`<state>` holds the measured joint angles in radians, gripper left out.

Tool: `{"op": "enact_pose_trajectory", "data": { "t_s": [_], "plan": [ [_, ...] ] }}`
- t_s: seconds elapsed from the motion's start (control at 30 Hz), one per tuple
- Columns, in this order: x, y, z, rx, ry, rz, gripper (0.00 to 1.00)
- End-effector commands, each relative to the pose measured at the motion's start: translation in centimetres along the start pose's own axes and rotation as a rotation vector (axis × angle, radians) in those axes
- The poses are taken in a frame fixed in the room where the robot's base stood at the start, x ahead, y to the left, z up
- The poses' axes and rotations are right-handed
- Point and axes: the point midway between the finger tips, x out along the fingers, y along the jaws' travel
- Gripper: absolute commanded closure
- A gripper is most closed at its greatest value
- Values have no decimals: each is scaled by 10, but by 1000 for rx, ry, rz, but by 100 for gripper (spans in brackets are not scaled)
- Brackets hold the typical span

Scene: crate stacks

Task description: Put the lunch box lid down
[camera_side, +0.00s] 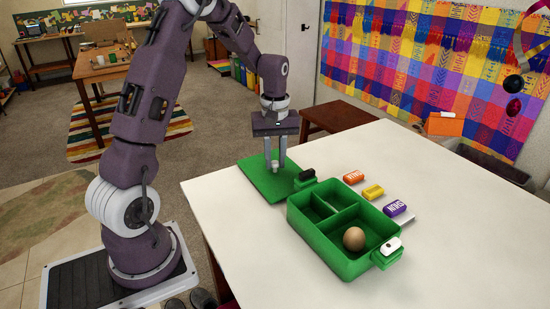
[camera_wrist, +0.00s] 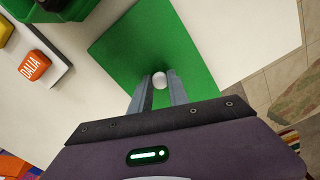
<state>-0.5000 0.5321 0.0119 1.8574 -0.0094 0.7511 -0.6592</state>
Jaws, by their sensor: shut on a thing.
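The green lunch box lid (camera_side: 262,185) is a flat panel with a small white knob (camera_side: 275,165) on top. It lies at or very close to the white table's back left corner; I cannot tell whether it touches the table. My gripper (camera_side: 275,160) points down over the lid and is shut on the knob. In the wrist view the lid (camera_wrist: 140,45) shows beyond my fingers (camera_wrist: 160,85), with the white knob (camera_wrist: 160,79) between the tips. The green lunch box (camera_side: 325,240) stands open to the right of the lid, with a brown egg (camera_side: 354,238) in its large compartment.
Orange (camera_side: 353,177), yellow (camera_side: 373,192) and purple (camera_side: 396,209) labelled blocks sit in a row behind the box. The table (camera_side: 470,220) is clear at right.

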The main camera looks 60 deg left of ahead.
Motion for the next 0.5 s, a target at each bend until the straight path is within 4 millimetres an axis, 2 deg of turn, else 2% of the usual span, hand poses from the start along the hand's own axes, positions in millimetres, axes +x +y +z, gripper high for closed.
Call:
{"op": "enact_pose_trajectory", "data": {
  "t_s": [0.03, 0.13, 0.4, 0.5],
  "plan": [
    [1, 0, 0, 0, -1, -1, 77],
    [1, 0, 0, 0, 0, 0, 57],
    [0, 0, 0, 0, 0, 0, 57],
    [-6, 0, 0, 0, 1, 1, 57]
  ]
}}
